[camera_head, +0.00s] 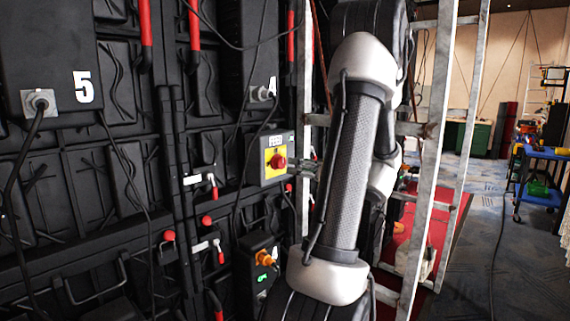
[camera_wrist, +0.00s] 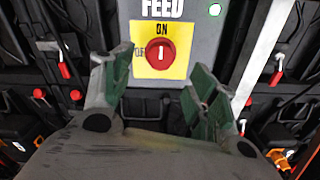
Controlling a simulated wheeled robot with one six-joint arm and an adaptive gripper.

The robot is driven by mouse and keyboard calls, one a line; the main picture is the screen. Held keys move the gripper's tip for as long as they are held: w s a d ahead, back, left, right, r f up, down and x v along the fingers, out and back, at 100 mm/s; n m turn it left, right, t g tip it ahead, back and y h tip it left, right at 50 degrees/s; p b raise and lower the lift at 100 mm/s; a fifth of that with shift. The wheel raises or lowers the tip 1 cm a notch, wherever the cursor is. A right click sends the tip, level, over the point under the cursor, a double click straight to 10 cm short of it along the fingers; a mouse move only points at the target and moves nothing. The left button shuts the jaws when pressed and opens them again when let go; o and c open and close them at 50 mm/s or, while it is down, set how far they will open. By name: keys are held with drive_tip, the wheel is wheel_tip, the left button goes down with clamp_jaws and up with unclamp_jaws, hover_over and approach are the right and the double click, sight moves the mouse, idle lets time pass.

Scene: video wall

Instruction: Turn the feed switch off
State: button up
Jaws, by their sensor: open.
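The feed switch is a red round knob (camera_wrist: 160,53) on a yellow plate, on a grey box (camera_wrist: 198,32) marked FEED. The knob's white mark stands upright, in line with the word ON above it. In the head view the red knob (camera_head: 278,161) shows left of my arm; my gripper is mostly hidden there.
Black wall panels with cables and red-handled latches (camera_head: 212,184) surround the box. A box with an orange connector (camera_head: 264,257) sits below it. A metal frame (camera_head: 433,140) stands to the right. Open floor and a blue cart (camera_head: 540,175) lie farther right.

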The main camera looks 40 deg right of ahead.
sight(283, 162)
drive_tip(key=w, duration=0.7)
drive_tip(key=shift+w+a, duration=0.15)
drive_tip(key=shift+w, duration=0.1)
drive_tip(key=c, duration=1)
